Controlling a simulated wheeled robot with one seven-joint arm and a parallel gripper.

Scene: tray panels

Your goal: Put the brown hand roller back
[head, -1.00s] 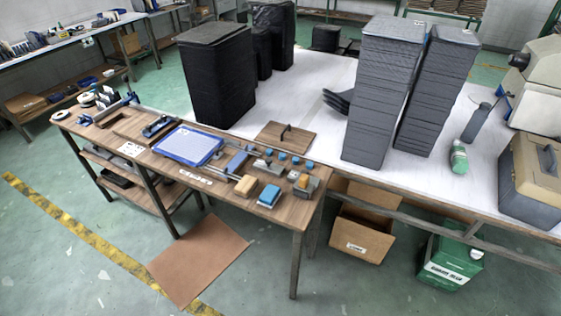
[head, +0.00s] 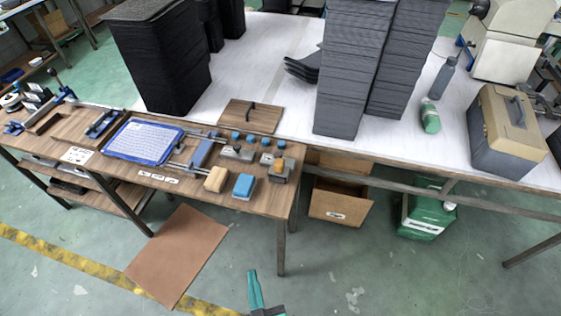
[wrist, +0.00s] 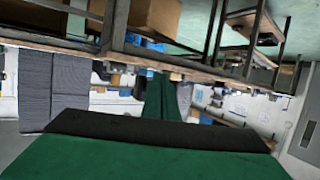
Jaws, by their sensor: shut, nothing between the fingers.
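I cannot pick out the brown hand roller with certainty in either view. My gripper (head: 254,288) shows as a teal finger shape at the bottom edge of the head view, over the floor in front of the workbench (head: 190,196). It is shut and empty, apart from everything on the bench. In the wrist view my gripper (wrist: 162,97) is green, pointing toward a bench edge seen upside down. Small tools there are too small to name. On the workbench are a blue tray (head: 145,142), a tan block (head: 216,179) and a blue block (head: 244,186).
Tall dark panel stacks (head: 355,75) stand on the white table (head: 270,65) behind. A toolbox (head: 505,130) and a green bottle (head: 430,117) are at its right. A cardboard box (head: 340,205) and a green container (head: 427,212) sit below.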

